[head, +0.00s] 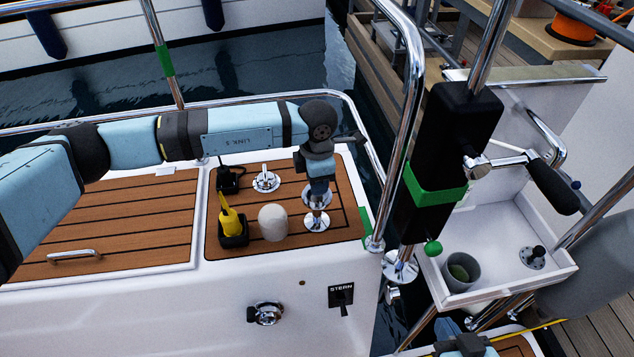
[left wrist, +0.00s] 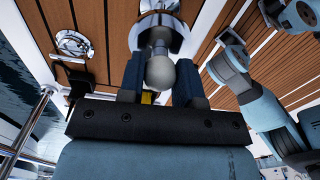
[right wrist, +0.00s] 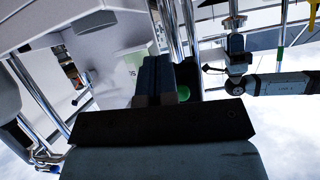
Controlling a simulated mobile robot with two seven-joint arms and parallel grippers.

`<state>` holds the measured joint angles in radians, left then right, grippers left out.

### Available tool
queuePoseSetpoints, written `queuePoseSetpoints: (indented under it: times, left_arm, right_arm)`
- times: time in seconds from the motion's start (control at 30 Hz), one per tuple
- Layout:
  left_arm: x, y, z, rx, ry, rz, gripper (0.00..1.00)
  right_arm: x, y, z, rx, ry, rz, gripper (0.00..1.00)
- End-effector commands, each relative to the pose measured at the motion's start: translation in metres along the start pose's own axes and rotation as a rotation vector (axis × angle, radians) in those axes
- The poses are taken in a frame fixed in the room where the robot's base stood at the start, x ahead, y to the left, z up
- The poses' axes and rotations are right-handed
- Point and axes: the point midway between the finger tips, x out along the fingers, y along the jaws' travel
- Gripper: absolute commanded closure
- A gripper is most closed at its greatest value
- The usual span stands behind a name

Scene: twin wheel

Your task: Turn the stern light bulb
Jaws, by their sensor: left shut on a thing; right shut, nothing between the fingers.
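The light bulb (left wrist: 160,70), grey and rounded, sits between the two fingers of my left gripper (left wrist: 157,85) in the left wrist view. Its narrow end points into a round chrome fitting (left wrist: 158,25). In the head view my left gripper (head: 319,187) points down over the chrome fitting (head: 316,220) on the teak deck, and its fingers mostly hide the bulb. My right gripper (right wrist: 168,80) is shut and empty in the right wrist view. In the head view only part of my right arm shows at the bottom edge.
A whitish dome (head: 272,222) stands left of the fitting, beside a yellow object (head: 231,222) in a black holder. A STERN switch panel (head: 341,297) is on the white side. A chrome rail (head: 410,120) rises at right. A white tray (head: 495,283) holds a grey cup (head: 461,271).

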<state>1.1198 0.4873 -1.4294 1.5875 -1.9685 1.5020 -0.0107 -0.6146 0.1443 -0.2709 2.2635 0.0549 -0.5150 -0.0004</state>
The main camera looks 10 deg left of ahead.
Motion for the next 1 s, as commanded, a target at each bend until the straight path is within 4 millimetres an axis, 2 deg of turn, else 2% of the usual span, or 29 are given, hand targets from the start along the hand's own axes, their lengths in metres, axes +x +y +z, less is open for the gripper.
queuePoseSetpoints:
  times: [0.13,0.33,0.5,0.73,1.0]
  left_arm:
    - [0.001,0.0,0.0,0.131,-0.001,0.001,0.92]
    - [0.001,0.0,0.0,0.286,-0.001,0.001,0.92]
    - [0.001,0.001,0.0,0.384,0.0,0.001,0.92]
    - [0.0,0.001,0.0,0.462,0.0,0.001,0.92]
    - [0.0,0.001,0.0,0.487,0.0,0.001,0.92]
  right_arm:
    - [0.003,-0.003,0.0,0.008,0.03,-0.011,1.0]
    - [0.005,-0.009,-0.024,0.005,0.126,-0.034,1.0]
    - [0.006,-0.015,-0.035,0.009,0.175,-0.054,1.0]
    - [0.005,-0.018,-0.048,0.016,0.223,-0.064,1.0]
    - [0.005,-0.019,-0.049,0.018,0.229,-0.068,1.0]
